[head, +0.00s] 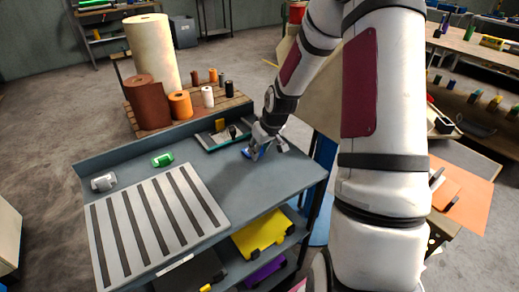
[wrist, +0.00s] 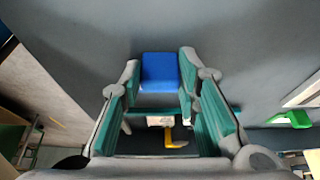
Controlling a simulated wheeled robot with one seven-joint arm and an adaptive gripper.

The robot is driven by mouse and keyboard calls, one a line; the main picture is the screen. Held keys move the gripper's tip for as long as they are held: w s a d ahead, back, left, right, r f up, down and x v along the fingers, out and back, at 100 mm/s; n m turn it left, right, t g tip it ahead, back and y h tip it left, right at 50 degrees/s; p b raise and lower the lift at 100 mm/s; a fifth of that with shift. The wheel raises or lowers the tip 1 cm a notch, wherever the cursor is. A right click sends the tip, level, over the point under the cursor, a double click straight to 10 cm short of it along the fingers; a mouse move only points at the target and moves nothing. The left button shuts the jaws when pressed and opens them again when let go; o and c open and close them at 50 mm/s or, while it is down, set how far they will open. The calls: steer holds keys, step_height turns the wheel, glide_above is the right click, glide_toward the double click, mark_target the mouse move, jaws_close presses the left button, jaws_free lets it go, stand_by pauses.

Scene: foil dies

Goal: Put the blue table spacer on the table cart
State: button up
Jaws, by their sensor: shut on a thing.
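The blue table spacer (wrist: 160,70) is a plain blue block between my fingertips in the wrist view. In the head view it shows as a small blue patch (head: 247,153) at my gripper. My gripper (head: 257,147) is shut on it, and its teal-padded fingers (wrist: 160,85) show on both sides. The gripper and spacer are over the back right part of that top, low down. I cannot tell whether the spacer touches the surface.
A tray (head: 208,143) with a yellow block and dark items lies at the cart's back edge. A green piece (head: 163,159), a light grey cylinder (head: 104,182) and a striped panel (head: 155,225) are to the left. A yellow piece (head: 262,235) is on a lower shelf. The front right top is clear.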

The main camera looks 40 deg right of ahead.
steer(key=shift+f, duration=0.15)
steer(key=o, duration=1.2)
steer(key=shift+c, duration=0.2)
steer(key=p+v, duration=0.3)
steer(key=v, duration=0.9)
steer(key=s+a+r+h, duration=0.1)
steer(key=s+a+r, duration=1)
steer(key=a+r, duration=0.15)
steer(key=s+a+r, duration=0.2)
steer(key=s+a, duration=0.1)
steer(key=s, duration=0.4)
steer(key=s+a+r+y, duration=0.1)
steer(key=s+a+r, duration=0.1)
steer(key=s+a, duration=0.2)
steer(key=s, duration=0.3)
steer(key=shift+s+r, duration=0.2)
steer(key=shift+r, duration=0.1)
